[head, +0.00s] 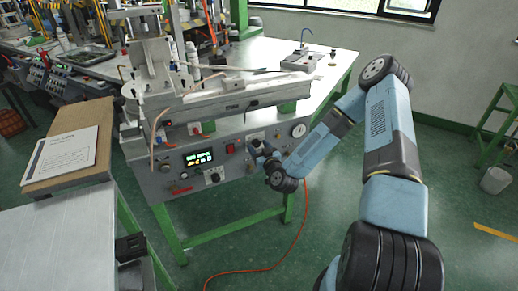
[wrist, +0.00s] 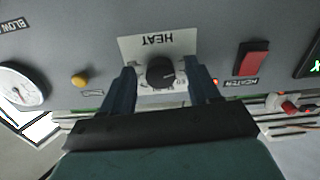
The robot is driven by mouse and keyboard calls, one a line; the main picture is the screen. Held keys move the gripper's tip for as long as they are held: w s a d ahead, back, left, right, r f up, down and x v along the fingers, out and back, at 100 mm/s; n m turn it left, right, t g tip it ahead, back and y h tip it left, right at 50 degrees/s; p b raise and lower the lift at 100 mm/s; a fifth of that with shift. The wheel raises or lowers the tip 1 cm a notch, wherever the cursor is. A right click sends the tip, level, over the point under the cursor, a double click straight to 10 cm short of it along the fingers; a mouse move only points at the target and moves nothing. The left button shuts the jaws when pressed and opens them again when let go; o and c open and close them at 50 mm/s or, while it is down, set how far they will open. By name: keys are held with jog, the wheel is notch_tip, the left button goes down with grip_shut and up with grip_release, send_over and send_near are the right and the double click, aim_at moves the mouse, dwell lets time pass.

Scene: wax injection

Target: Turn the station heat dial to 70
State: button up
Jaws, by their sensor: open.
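The heat dial (wrist: 161,72) is a round black knob on a white plate marked HEAT, which appears upside down in the wrist view. A pale pointer mark shows on the knob, but the scale figures are too small to read. My gripper (wrist: 161,76) is open, with one finger on each side of the dial and a visible gap to it on both sides.
A red HEATER switch (wrist: 251,58), a yellow button (wrist: 79,81) and a round gauge (wrist: 22,86) are near the dial. The panel also has a lit display (head: 198,158) and another black knob (head: 213,176). An orange hose (head: 306,215) runs down to the floor.

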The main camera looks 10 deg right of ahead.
jog(key=shift+c, duration=0.2)
jog(key=c, duration=1)
jog(key=shift+m, duration=0.4)
jog(key=m, duration=0.4)
jog(key=shift+m, duration=0.3)
jog(key=m, duration=1.2)
jog(key=shift+s+m, duration=0.1)
jog(key=shift+m, duration=0.3)
jog(key=m, duration=0.5)
jog(key=shift+m, duration=0.3)
